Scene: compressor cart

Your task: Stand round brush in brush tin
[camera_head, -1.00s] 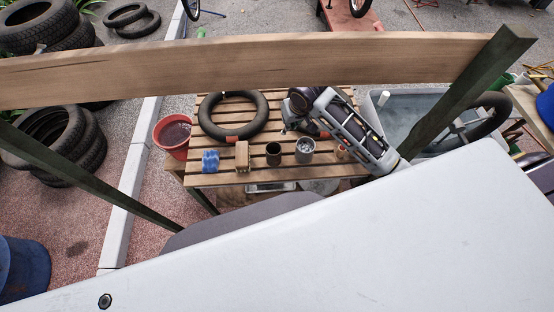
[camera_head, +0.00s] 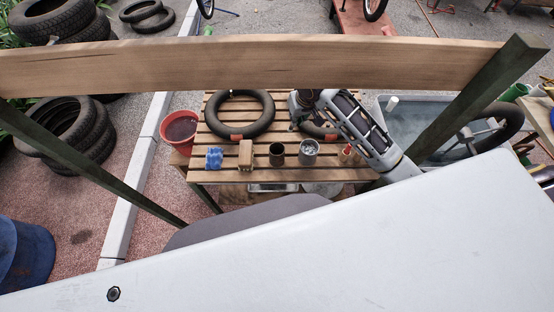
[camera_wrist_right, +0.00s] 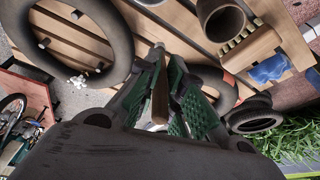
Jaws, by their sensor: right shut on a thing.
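In the head view an open dark brown tin (camera_head: 277,154) stands upright near the front edge of the slatted table (camera_head: 235,177). A grey tin (camera_head: 308,152) with something pale inside stands just right of it. I cannot tell for sure which is the brush tin. The dark tin's open mouth also shows at the top of the wrist view (camera_wrist_right: 219,22). My right gripper (camera_head: 297,122) is behind the tins, above the table. Its green-padded fingers (camera_wrist_right: 160,95) are shut on a slim brown wooden piece (camera_wrist_right: 159,98), apparently the round brush; its bristles are not clear. My left gripper is out of view.
A blue object (camera_head: 214,158) and a wooden block brush (camera_head: 245,155) stand left of the dark tin. A small red and yellow item (camera_head: 346,153) is to the right. A black tyre tube (camera_head: 262,128) lies behind them. A wooden beam (camera_head: 240,62) crosses the view.

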